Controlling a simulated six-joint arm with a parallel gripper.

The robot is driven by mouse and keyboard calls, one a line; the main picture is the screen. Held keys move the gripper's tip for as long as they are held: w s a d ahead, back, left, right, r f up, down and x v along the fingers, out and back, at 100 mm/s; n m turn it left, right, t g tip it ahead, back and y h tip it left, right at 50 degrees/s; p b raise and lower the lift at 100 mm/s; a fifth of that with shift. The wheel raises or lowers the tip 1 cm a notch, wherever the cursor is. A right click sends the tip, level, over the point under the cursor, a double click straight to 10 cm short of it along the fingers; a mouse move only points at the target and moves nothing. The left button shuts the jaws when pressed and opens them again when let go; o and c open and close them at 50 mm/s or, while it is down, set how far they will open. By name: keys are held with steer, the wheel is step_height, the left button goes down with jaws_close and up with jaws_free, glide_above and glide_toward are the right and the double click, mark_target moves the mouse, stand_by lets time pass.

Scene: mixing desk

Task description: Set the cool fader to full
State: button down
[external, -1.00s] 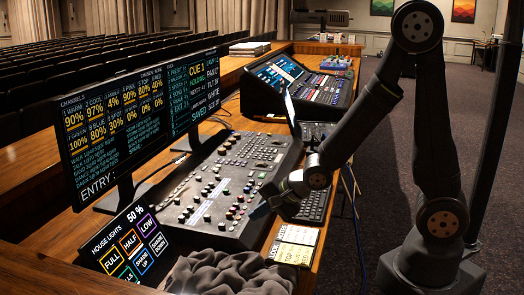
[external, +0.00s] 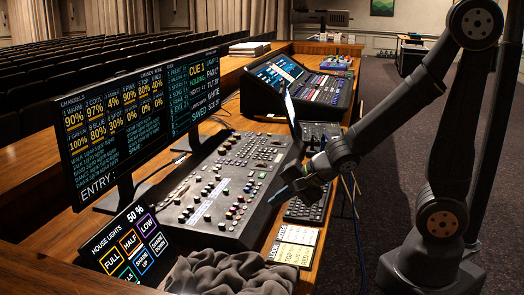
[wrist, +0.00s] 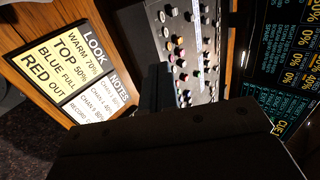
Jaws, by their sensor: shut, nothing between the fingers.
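The grey mixing desk (external: 235,235) lies on the wooden counter, with rows of small knobs and faders on its top. I cannot tell which one is the cool fader. The large monitor (external: 125,160) lists channel 2 COOL at 97%. My gripper (external: 276,199) is shut and empty above the desk's right front edge, apart from the faders as far as I can see. In the wrist view my dark gripper (wrist: 156,88) covers part of the desk (wrist: 147,40); several coloured caps show beyond it.
A LOOK notes card (external: 294,246) lies right of the desk; it also shows in the wrist view (wrist: 62,60). A keyboard (external: 306,208) is beside the desk. A house lights touch panel (external: 133,248) and crumpled grey cloth (external: 230,274) are at the front.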

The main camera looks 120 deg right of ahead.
stand_by(0.7)
steer(key=n+g, duration=0.1)
steer(key=g, duration=0.5)
glide_toward(207, 215)
steer(key=shift+h, duration=0.4)
steer(key=s+f, duration=0.1)
steer(key=f, duration=0.1)
steer(key=s+f, duration=0.1)
steer(key=f, duration=0.1)
steer(key=s+a+f, duration=0.1)
steer(key=s+f, duration=0.1)
steer(key=w+d, duration=0.2)
steer(key=shift+d+f, duration=0.15)
steer(key=shift+d, duration=0.1)
steer(key=shift+w+d, duration=0.3)
steer(key=shift+w, duration=0.1)
steer(key=shift+w+d, duration=0.75)
